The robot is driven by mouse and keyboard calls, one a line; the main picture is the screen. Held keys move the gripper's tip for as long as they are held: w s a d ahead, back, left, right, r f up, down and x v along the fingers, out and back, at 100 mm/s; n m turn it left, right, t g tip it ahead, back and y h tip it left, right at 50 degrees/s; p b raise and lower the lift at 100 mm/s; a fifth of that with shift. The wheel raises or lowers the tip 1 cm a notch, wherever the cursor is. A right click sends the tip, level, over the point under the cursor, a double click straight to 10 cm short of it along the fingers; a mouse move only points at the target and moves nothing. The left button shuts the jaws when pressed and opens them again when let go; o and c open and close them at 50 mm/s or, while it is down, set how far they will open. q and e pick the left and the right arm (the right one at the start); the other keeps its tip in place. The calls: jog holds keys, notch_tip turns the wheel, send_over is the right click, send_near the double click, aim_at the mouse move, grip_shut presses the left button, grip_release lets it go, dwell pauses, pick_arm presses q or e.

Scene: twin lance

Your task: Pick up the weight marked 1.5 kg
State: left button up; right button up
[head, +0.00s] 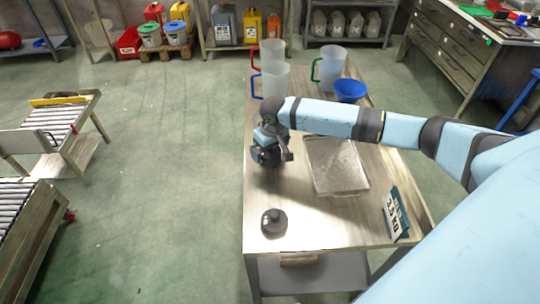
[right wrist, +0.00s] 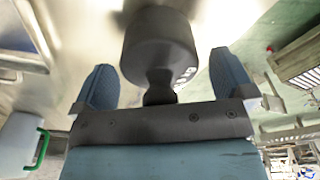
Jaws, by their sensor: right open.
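A dark weight with a knob (head: 273,221) stands on the table's near left part; no mark on it is readable in the head view. My right gripper (head: 272,156) is beyond it, low over the table, pointing down. In the right wrist view a dark weight (right wrist: 160,50) shows between the two open, blue-padded fingers, its narrow neck toward the palm, with a gap on both sides. White marking on its side is too small to read. I cannot tell whether it is the same weight. My left gripper is not in view.
The wooden table (head: 310,232) also holds a metal plate (head: 337,165), a standing sign ending in KG (head: 395,215), several clear jugs (head: 331,68) and a blue bowl (head: 350,90). Roller conveyors (head: 55,118) stand left. The floor between is clear.

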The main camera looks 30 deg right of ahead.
jog(key=c, duration=1.8)
jog(key=shift+w+r, duration=0.1)
jog(key=shift+r, duration=0.05)
jog(key=shift+c, duration=0.3)
